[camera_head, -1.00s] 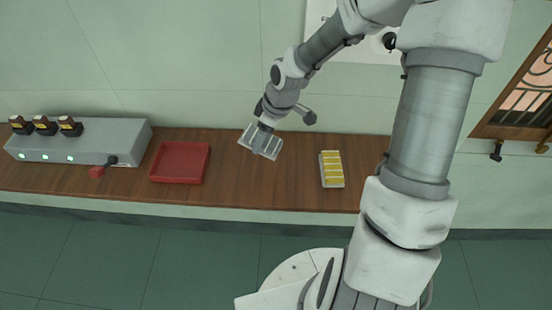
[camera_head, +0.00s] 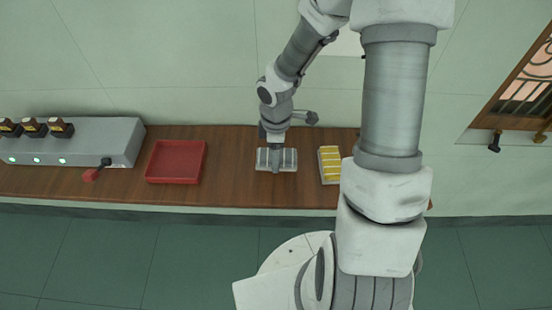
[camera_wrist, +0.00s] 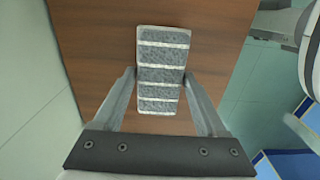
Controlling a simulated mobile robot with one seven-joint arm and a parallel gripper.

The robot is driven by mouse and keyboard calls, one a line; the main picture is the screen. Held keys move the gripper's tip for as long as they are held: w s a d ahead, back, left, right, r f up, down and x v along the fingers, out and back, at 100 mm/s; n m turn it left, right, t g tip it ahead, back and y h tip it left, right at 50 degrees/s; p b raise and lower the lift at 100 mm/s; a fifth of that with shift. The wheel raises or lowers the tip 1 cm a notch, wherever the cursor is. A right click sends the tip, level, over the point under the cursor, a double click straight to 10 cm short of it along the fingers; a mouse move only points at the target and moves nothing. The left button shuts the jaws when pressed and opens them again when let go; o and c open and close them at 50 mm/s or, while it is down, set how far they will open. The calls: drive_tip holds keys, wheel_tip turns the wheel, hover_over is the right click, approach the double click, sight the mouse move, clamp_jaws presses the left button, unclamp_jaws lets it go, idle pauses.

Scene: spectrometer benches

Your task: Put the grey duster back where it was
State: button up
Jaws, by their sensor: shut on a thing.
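The grey duster (camera_head: 289,160), a flat block with pale stripes, is over the wooden bench, between the red tray and the yellow striped block. In the wrist view the grey duster (camera_wrist: 162,72) lies between the two fingers, with the bench wood behind it. My gripper (camera_head: 276,152) points down from above and is shut on the duster; it also shows in the wrist view (camera_wrist: 160,80). I cannot tell whether the duster touches the bench or hangs just above it.
A red tray (camera_head: 150,176) is on the bench to the left. A yellow striped block (camera_head: 329,160) stands close to the right of the duster. A grey instrument box (camera_head: 105,140) with dark-topped bottles is at the far left. The bench (camera_head: 225,185) between tray and duster is clear.

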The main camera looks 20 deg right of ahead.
drive_tip(key=shift+f, duration=1.05)
drive_tip(key=o, duration=1.1)
wheel_tip(320, 180, up, 12)
drive_tip(key=shift+r+p, duration=0.1)
drive_tip(key=shift+p, duration=1.1)
